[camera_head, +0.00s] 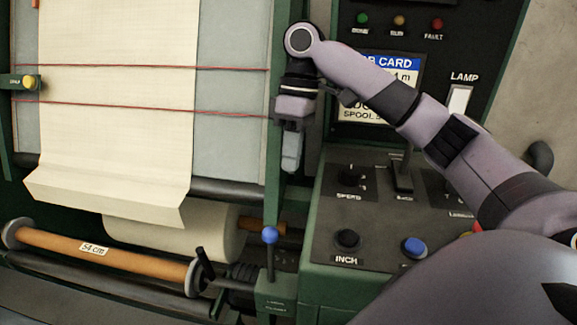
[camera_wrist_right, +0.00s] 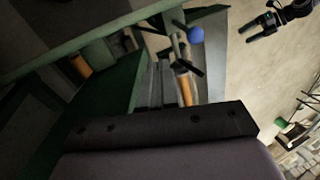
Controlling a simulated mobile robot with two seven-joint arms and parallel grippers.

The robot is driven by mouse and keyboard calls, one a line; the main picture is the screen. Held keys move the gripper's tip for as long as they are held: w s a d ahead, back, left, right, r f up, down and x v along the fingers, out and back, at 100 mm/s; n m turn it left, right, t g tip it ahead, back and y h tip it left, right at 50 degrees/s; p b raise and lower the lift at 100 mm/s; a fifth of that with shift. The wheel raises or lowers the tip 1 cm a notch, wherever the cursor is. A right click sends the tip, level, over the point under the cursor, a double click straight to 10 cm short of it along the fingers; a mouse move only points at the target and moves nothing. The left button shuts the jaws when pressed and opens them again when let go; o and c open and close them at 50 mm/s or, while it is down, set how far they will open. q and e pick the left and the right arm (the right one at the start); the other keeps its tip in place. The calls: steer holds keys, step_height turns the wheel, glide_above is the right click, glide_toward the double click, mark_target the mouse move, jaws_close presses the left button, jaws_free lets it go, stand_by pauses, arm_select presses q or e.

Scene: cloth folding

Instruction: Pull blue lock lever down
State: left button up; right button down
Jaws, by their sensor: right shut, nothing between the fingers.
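The blue-knobbed lock lever (camera_head: 270,236) stands upright on a green block at the bottom middle of the head view, beside the end of the tube. Its blue ball also shows at the top of the right wrist view (camera_wrist_right: 196,35). My right gripper (camera_head: 290,165) is shut and empty, pointing down. In the head view it appears above the lever, with a clear gap between its tip and the blue ball. My left gripper (camera_wrist_right: 262,25) shows only at the upper right of the right wrist view, with its dark fingers apart and nothing between them.
An orange tube (camera_head: 140,258) marked 54 cm lies at the lower left, near a black handle (camera_head: 203,262). Cream cloth (camera_head: 115,100) hangs at the left under red cords. The control panel (camera_head: 325,225) at the right has a black INCH button and a blue button (camera_head: 414,247).

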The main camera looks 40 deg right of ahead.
steer(key=s+a+f+b, duration=0.1)
steer(key=s+a+f, duration=0.2)
steer(key=a+f, duration=0.2)
steer(key=shift+x, duration=1.5)
steer(key=shift+d+f, duration=0.1)
steer(key=shift+d, duration=0.05)
